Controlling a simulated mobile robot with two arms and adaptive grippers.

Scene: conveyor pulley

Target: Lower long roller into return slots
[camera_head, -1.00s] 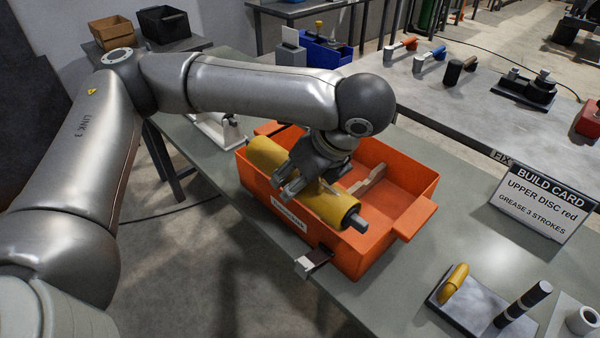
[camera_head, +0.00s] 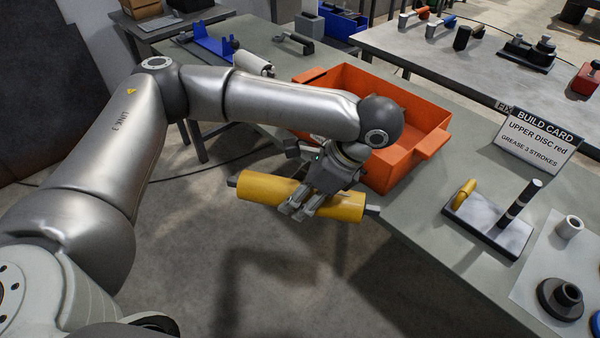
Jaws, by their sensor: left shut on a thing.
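The long yellow roller (camera_head: 262,188) with dark end shafts hangs in the air in front of the table edge, over the floor. It lies roughly level across the view. My left gripper (camera_head: 300,205) is shut around the roller right of its middle, partly hiding it. The orange crate (camera_head: 418,150) stands on the table just behind and right of the gripper, and its visible inside looks empty. I cannot make out the return slots for certain. My right gripper is not in view.
A blue bracket (camera_head: 215,42) and a white cylinder (camera_head: 252,61) are at the table's far left. A build card (camera_head: 537,139) stands right of the crate. The floor below is clear.

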